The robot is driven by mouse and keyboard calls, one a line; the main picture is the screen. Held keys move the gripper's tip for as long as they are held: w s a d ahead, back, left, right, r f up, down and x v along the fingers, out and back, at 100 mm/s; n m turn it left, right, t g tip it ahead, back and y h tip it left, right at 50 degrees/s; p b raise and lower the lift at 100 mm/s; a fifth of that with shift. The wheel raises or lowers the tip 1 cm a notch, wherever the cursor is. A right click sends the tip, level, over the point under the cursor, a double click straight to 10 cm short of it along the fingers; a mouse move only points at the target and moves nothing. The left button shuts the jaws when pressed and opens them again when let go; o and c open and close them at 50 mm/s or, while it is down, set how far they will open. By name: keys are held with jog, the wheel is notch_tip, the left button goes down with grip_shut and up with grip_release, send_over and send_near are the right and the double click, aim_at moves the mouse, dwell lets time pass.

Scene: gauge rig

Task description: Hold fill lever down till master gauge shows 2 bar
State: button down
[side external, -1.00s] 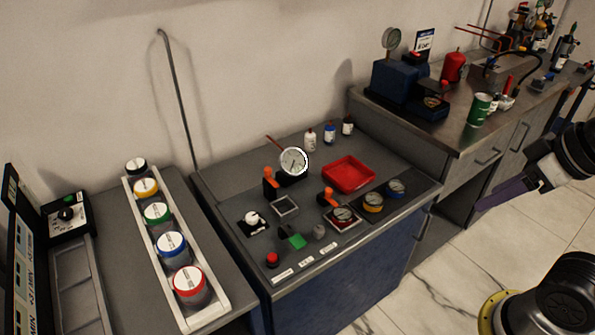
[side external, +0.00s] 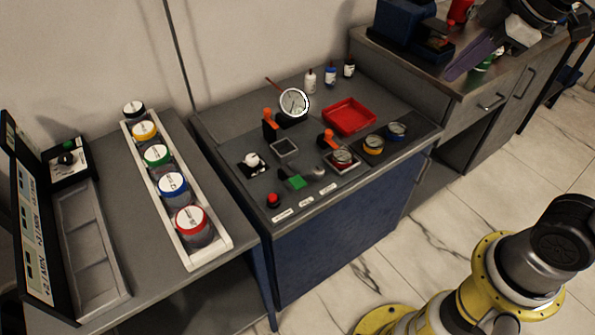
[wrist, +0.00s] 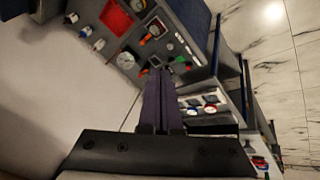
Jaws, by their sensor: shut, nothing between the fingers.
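The large white dial gauge (side external: 293,102), likely the master gauge, stands upright at the back of the grey panel bench. It also shows in the wrist view (wrist: 125,60). Its reading is too small to make out. Two orange-handled parts stand on the panel, one left of the gauge (side external: 268,118) and one at the front (side external: 328,137). A green piece (side external: 297,182) sits near the front edge. I cannot tell which is the fill lever. My gripper (wrist: 160,74), with purple fingers, is shut and empty. In the side view it is over the right-hand counter, apart from the panel.
A red tray (side external: 349,127) and small bottles (side external: 330,76) sit behind smaller dials (side external: 373,145). A white rack of coloured-lid jars (side external: 222,252) is at left. A red button (side external: 273,200) is at the panel's front left.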

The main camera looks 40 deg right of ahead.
jog(key=w+a+n+g, duration=0.1)
jog(key=w+a+n, duration=0.25)
jog(key=w, duration=0.55)
jog(key=n+g, duration=0.4)
jog(key=n, duration=0.2)
send_over(297, 182)
notch_tip(297, 182, down, 20)
notch_tip(297, 182, down, 14)
jog(key=shift+r, duration=0.1)
